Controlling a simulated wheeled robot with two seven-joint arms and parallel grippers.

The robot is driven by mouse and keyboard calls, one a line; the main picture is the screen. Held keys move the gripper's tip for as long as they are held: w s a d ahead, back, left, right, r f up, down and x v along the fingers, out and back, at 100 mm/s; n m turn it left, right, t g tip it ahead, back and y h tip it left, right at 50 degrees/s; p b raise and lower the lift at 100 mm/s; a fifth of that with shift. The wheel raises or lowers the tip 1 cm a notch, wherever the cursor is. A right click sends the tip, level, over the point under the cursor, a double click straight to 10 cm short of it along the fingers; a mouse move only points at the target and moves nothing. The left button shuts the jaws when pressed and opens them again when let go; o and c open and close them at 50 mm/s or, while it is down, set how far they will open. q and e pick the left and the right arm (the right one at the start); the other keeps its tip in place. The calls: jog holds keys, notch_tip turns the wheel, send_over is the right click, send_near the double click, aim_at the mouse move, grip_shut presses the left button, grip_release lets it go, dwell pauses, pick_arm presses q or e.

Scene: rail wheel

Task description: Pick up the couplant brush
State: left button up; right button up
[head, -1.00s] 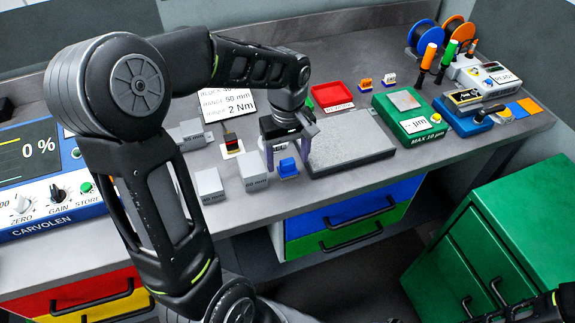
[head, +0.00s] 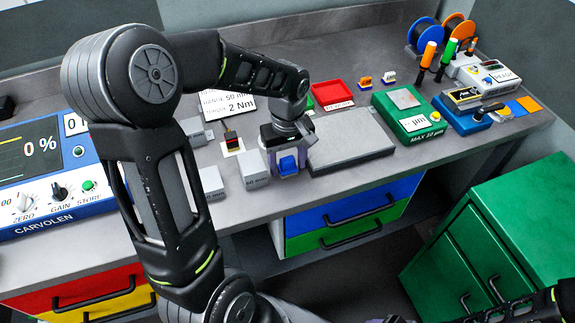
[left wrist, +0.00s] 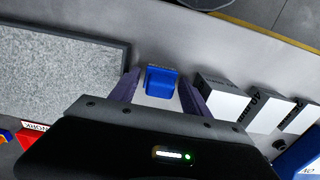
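A small blue piece with a pale base (head: 287,165), likely the couplant brush, stands near the bench's front edge. It also shows in the left wrist view (left wrist: 161,81), with a small label behind it, too small to read. My left gripper (head: 285,160) is low over it, its two purple fingers on either side. In the left wrist view the open fingers (left wrist: 160,92) have gaps between them and the blue piece. Only a sliver of what may be my right gripper (head: 395,320) shows at the bottom edge of the head view.
Grey blocks (head: 255,171) stand just left of the left gripper. A flat grey plate (head: 350,147) lies close on its right. A red tray (head: 332,94), a green gauge box (head: 408,115) and a blue device (head: 470,118) are farther right. A blue-framed meter (head: 45,175) is at left.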

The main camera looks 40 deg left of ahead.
aim_at(288, 159)
pick_arm(q)
jog(key=c, duration=1.1)
jog(key=shift+r, duration=0.15)
jog(key=shift+c, duration=0.2)
notch_tip(288, 159, up, 10)
jog(key=shift+f+b, duration=0.1)
jog(key=shift+b, duration=0.7)
jog(key=o, duration=0.7)
jog(key=c, duration=0.5)
